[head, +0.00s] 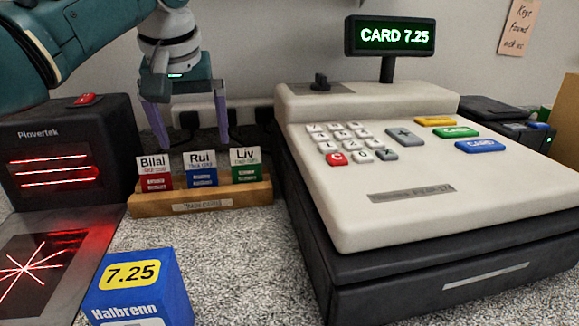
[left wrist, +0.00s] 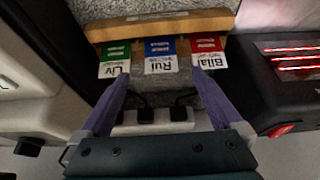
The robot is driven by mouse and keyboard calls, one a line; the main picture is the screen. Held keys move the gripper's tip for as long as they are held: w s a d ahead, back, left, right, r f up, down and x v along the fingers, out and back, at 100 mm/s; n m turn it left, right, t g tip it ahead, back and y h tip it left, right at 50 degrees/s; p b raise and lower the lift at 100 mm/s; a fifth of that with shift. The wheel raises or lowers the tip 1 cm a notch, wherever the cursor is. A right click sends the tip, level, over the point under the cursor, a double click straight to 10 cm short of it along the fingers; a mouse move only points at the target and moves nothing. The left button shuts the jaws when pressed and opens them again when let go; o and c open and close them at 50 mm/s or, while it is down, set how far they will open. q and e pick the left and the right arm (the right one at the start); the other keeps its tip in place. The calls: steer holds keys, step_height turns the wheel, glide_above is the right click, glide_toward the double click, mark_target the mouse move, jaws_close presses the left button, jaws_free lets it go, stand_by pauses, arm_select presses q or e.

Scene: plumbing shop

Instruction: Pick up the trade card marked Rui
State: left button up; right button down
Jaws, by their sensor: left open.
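The trade card marked Rui (head: 201,169) stands in the middle slot of a wooden card holder (head: 232,196). It is white on top and blue below, and it also shows upside down in the left wrist view (left wrist: 161,55). The red Bilal card (head: 155,172) stands left of it and the green Liv card (head: 245,167) right of it in the head view. My left gripper (head: 193,141) is open and empty, pointing down just above and behind the cards. In the left wrist view its purple fingers (left wrist: 165,85) lie either side of the Rui card, apart from it. My right gripper is not in view.
A cash register (head: 430,215) showing CARD 7.25 stands close to the holder's right. A black scanner (head: 70,140) with red beams stands to the left. A blue Halbrenn box (head: 135,290) sits in front. A power strip (left wrist: 150,117) lies behind the holder.

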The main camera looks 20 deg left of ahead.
mark_target(200, 167)
arm_select(q)
steer(key=x, duration=0.2)
steer(key=shift+f, duration=0.3)
steer(key=b+x, duration=0.1)
steer(key=x, duration=0.3)
steer(key=shift+f+b, duration=0.3)
steer(key=shift+b, duration=0.1)
steer(key=shift+a, duration=0.1)
steer(key=shift+c, duration=0.2)
steer(key=c, duration=1.3)
